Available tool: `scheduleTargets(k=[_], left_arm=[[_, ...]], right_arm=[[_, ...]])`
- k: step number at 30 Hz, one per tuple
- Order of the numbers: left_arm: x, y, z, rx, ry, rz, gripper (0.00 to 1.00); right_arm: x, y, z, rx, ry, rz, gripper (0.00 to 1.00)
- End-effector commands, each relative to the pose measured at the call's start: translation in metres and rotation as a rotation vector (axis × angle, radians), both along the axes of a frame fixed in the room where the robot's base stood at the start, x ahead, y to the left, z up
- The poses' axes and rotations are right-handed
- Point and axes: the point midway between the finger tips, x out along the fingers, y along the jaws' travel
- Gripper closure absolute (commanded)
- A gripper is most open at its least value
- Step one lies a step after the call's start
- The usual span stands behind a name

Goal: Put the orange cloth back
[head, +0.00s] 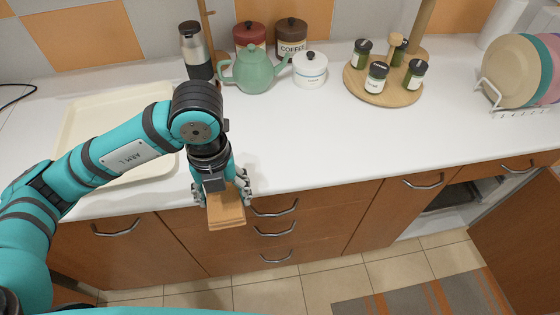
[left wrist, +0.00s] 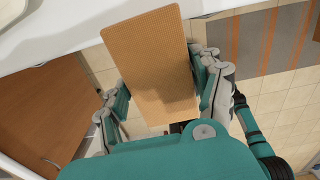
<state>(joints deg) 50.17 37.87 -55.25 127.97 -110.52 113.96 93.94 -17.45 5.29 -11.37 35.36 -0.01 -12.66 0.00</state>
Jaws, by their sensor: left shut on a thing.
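The orange cloth (head: 226,209) is a flat, folded tan-orange rectangle. My left gripper (head: 224,194) is shut on it, at the front edge of the white counter, above the drawer fronts. In the left wrist view the cloth (left wrist: 156,64) stretches out between the two fingers of my left gripper (left wrist: 160,92), with its far end near the counter edge. The fingers lie along its sides. My right gripper is not in view.
A cream tray (head: 108,97) lies on the counter at left, partly behind my arm. A green teapot (head: 254,72), canisters and a round wooden spice stand (head: 384,92) stand farther back. The front middle counter is clear. A cabinet door (head: 525,225) stands open at right.

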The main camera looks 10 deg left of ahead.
Motion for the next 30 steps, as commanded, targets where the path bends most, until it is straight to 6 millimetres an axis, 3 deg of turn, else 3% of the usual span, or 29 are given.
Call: scheduleTargets(k=[2, 5, 14, 21, 25, 30], left_arm=[[-0.007, -0.001, -0.001, -0.001, -0.004, -0.019, 0.69], [-0.002, -0.001, 0.0, -0.001, -0.006, -0.026, 0.69], [0.071, 0.003, -0.004, -0.002, -0.006, -0.024, 0.69], [0.129, 0.006, -0.01, -0.002, -0.006, -0.026, 0.69], [0.145, 0.007, -0.013, -0.002, -0.007, -0.028, 0.69], [0.149, 0.008, -0.021, -0.001, -0.003, -0.029, 0.69]], right_arm=[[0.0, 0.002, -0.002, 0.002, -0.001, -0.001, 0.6], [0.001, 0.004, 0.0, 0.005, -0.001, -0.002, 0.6], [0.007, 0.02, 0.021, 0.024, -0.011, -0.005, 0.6], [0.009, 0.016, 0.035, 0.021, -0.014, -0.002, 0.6], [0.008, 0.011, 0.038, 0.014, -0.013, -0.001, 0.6], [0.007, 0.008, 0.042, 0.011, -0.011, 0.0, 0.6]])
